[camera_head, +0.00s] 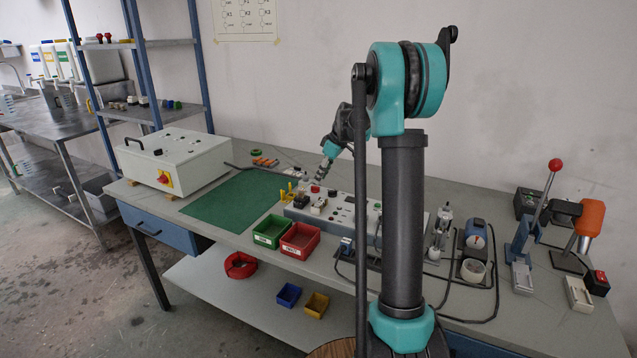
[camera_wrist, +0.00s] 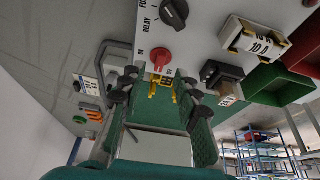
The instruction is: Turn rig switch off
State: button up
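A red rotary knob (camera_wrist: 160,56) sits on the light grey rig panel (camera_wrist: 200,40), with small lettering beside it too small to read surely.
Green (camera_head: 270,232) and red (camera_head: 300,241) bins stand in front of the panel. Yellow clips (camera_head: 290,192) stand at its left end. Presses and tools stand at right.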

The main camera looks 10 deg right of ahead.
jog(key=v, duration=0.8)
